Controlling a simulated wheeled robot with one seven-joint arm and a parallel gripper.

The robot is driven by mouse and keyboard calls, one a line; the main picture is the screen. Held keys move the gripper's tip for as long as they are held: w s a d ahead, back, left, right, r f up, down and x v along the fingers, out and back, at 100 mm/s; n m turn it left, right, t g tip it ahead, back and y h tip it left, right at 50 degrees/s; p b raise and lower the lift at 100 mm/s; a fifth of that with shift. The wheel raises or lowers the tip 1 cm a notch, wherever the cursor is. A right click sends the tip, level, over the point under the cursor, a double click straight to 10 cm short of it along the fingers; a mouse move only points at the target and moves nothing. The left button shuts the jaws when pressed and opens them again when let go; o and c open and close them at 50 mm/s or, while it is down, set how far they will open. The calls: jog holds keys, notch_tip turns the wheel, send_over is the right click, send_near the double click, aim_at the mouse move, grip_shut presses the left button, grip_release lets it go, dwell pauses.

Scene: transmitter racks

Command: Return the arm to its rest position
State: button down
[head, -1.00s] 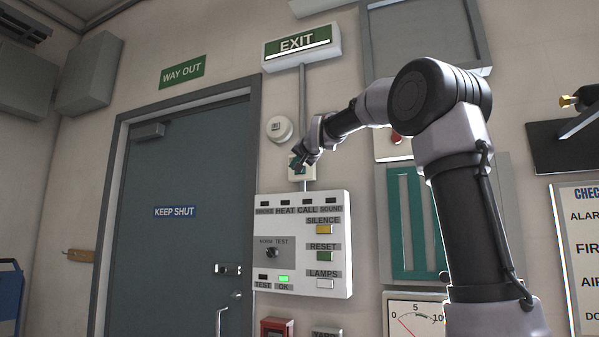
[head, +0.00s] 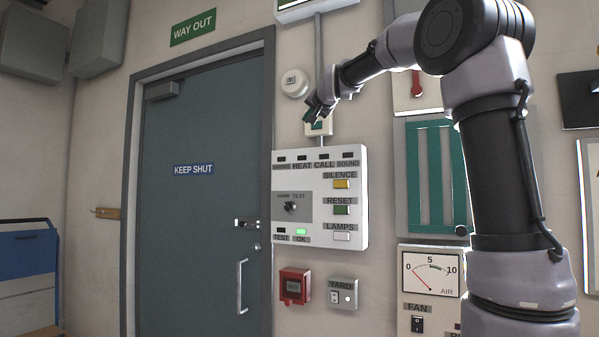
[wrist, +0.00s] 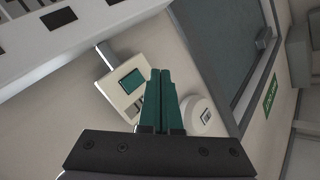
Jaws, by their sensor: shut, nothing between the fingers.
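My gripper (head: 314,113) is up in front of the wall, just above the grey alarm panel (head: 352,200). In the wrist view its two green fingers (wrist: 161,100) lie together with nothing between them. A small cream wall box with a green face (wrist: 132,80) shows beyond the fingers; in the head view it (head: 319,129) is partly hidden behind the gripper. I cannot tell how far the fingertips are from it. My arm reaches in from the right side of the head view, bent at the elbow.
A shut grey door (head: 205,200) stands left of the panel. A round white wall unit (head: 294,83), a red call box (head: 294,286), a YARD switch (head: 342,293), an AIR gauge (head: 431,273) and a green-slatted vent (head: 431,172) are on the wall. A blue cabinet (head: 28,255) stands far left.

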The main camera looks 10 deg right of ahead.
jog(key=s+d+f+g, duration=0.2)
jog(key=s+f+g, duration=0.1)
jog(key=s+f, duration=0.8)
jog(key=s+d+f+n+g, duration=0.1)
jog(key=s+d+f+g, duration=0.1)
jog(key=s+f, duration=1)
jog(key=s+d+f+g, duration=0.2)
jog(key=s+f+g, duration=0.2)
jog(key=s+f, duration=0.8)
jog(key=s, duration=0.3)
jog(key=shift+f, duration=0.2)
